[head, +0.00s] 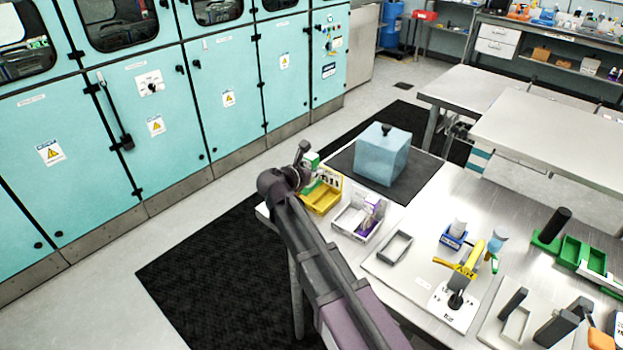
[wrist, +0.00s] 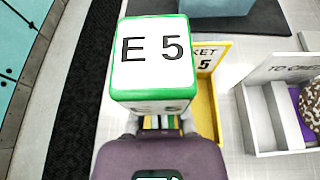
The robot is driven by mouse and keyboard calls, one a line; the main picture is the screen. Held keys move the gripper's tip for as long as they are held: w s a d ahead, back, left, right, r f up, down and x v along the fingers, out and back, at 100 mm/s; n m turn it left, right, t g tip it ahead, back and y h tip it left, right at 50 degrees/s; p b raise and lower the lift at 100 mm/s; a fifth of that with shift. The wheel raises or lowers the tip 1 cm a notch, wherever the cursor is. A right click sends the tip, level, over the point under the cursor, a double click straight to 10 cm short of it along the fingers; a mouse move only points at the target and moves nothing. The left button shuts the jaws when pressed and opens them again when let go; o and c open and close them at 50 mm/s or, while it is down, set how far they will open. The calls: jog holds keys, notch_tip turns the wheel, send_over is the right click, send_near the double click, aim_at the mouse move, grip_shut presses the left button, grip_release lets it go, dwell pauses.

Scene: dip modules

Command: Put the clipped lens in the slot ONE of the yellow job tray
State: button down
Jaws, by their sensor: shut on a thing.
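My gripper (head: 302,168) is at the far left corner of the steel table, above the yellow job tray (head: 322,199). It is shut on a green-edged white block (wrist: 155,50) marked "E 5", which fills the upper middle of the wrist view. The block also shows as a small green-and-white shape (head: 311,158) in the head view. The yellow tray's wall and sign (wrist: 204,85), partly reading "KET 5", show right of the block in the wrist view. The block and gripper hide most of the tray's slots. I cannot make out a lens or clip on the block.
A grey-white tray (head: 345,222) holding a purple-and-white item stands right of the yellow tray. A grey open frame (head: 394,247) and a yellow tool fixture (head: 463,268) are farther right.

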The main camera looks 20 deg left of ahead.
jog(key=shift+w+a, duration=0.15)
jog(key=shift+w, duration=0.05)
jog(key=shift+w+a, duration=0.3)
jog(key=shift+w, duration=0.05)
jog(key=shift+w+a+f, duration=0.2)
jog(key=shift+w+f, duration=0.05)
jog(key=shift+s+f+b, duration=0.1)
jog(key=shift+f+b, duration=1.5)
jog(key=shift+b, duration=0.25)
jog(key=shift+f, duration=0.1)
jog(key=c, duration=0.7)
grip_release()
jog(key=shift+c, duration=0.2)
jog(key=shift+r, duration=0.2)
